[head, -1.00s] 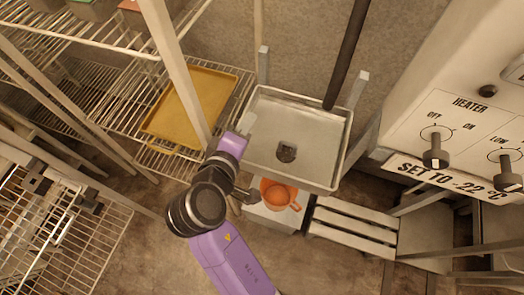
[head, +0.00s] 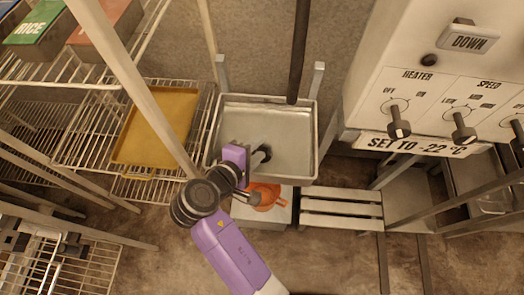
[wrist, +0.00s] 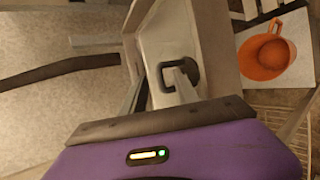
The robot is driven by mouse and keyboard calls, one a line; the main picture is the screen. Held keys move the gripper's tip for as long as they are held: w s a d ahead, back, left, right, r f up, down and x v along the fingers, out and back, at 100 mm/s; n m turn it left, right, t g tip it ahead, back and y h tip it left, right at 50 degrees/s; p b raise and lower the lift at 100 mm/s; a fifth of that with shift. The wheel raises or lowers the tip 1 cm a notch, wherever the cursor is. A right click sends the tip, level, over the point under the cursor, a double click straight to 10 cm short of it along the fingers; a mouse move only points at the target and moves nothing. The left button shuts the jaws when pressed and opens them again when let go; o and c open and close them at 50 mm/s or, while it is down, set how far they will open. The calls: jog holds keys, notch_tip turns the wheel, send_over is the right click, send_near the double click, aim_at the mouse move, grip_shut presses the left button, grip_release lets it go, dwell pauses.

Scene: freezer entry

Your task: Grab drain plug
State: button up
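The drain plug (head: 262,154) looks like a small dark piece at the drain in the floor of a metal sink (head: 290,118). In the head view my gripper (head: 250,160) is over the left part of the sink, close beside the plug, and its purple body partly covers that spot. In the wrist view the plug (wrist: 182,66) shows as a dark squarish ring. My gripper (wrist: 158,82) has its two grey fingers apart, with the right finger overlapping the dark ring. I see nothing held between them. Whether a finger touches the plug I cannot tell.
An orange mug (head: 268,197) stands on a pale surface in front of the sink; it also shows in the wrist view (wrist: 266,54). A dark pole (head: 300,50) rises behind the sink. A wire rack with a yellow tray (head: 155,128) is left. A heater panel (head: 430,95) is right.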

jog(key=shift+w+d+f, duration=0.2)
jog(key=shift+w+f, duration=0.05)
jog(key=shift+w, duration=0.15)
grip_shut()
jog(key=shift+f, duration=0.15)
dwell(1.0)
